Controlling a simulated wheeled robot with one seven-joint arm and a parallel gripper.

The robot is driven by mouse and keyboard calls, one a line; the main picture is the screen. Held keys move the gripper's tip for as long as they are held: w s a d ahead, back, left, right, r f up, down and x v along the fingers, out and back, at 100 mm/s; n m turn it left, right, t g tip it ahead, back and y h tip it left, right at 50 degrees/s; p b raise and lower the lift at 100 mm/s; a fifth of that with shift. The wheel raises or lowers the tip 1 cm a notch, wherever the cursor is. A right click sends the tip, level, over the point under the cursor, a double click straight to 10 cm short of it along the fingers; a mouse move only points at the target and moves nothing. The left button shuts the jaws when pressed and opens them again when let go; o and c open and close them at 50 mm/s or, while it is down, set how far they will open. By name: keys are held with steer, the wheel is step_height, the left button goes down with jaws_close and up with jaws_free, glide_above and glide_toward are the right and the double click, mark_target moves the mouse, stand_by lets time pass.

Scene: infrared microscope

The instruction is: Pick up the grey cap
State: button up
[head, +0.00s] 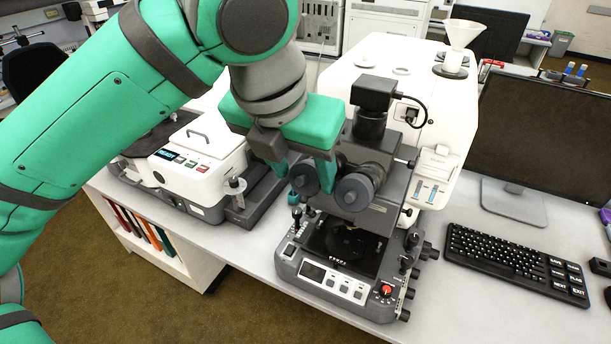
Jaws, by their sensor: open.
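Two round dark-grey caps sit on the front of the microscope (385,200), on its eyepieces. The left grey cap (303,180) is between the two green fingers of my gripper (304,178). The right grey cap (354,192) is just right of the right finger. My gripper is open and points down. I cannot tell whether either finger touches the left cap. The gripper body hides the area just above the left cap.
A white instrument (200,165) stands left on the bench (235,235). A keyboard (515,262) and a dark monitor (550,125) are at the right. The microscope's dark camera (373,93) rises close right of my gripper. A white funnel (460,40) stands behind.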

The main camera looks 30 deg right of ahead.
steer(key=c, duration=0.8)
steer(key=shift+r, duration=0.15)
steer(key=shift+r, duration=0.2)
steer(key=s+a+r, duration=0.1)
steer(key=s+a, duration=0.4)
steer(key=a, duration=0.4)
steer(key=s+a+r, duration=0.1)
steer(key=s+a, duration=0.5)
steer(key=a, duration=0.4)
steer(key=shift+s+a, duration=0.15)
steer(key=shift+s, duration=0.1)
